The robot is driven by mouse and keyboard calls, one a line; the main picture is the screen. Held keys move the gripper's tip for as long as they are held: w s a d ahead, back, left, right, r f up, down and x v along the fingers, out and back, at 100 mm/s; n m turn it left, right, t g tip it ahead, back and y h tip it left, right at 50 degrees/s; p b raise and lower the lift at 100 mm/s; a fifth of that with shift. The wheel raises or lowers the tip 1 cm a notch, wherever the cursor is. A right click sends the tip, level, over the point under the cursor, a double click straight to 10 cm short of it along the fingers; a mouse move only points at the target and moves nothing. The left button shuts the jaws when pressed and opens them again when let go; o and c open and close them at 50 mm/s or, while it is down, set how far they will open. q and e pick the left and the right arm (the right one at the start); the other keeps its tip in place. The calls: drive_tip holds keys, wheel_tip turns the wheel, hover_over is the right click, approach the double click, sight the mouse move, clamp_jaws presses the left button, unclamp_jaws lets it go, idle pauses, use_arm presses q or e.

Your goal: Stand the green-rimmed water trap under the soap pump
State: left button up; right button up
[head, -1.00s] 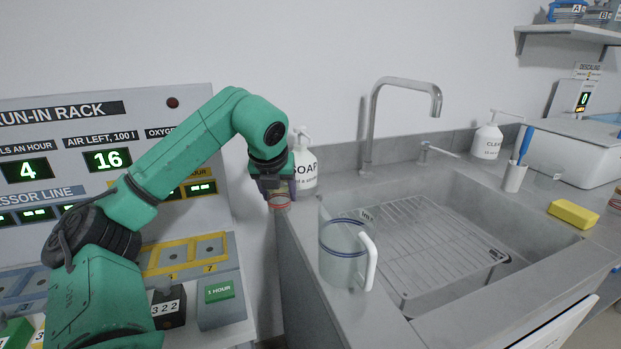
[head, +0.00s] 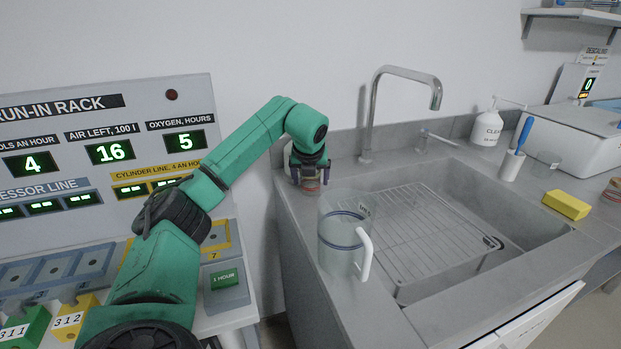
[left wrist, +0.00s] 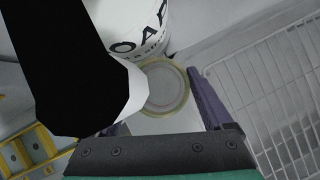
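The soap pump (head: 287,161) stands at the counter's back left corner, mostly hidden behind my left gripper (head: 311,178). Its white bottle (left wrist: 130,22) with black letters shows at the top of the left wrist view. A small round jar (head: 310,187), apparently the water trap, is between the left fingers, low at the counter beside the pump. From above, its round top (left wrist: 165,88) has a yellow-green rim; a reddish band shows in the head view. A large black-and-white shape, perhaps the pump's spout, hides the left finger and part of the jar. My right gripper is out of view.
A clear jug (head: 342,245) with a white handle stands on the counter's front left, close to my arm. The sink (head: 440,225) with a wire rack lies to the right, with a tall tap (head: 369,120) behind. A yellow sponge (head: 567,205) lies on the right.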

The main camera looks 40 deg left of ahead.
use_arm(q)
drive_tip(key=shift+r, duration=0.15)
drive_tip(key=v, duration=1.2)
drive_tip(key=shift+p, duration=0.35)
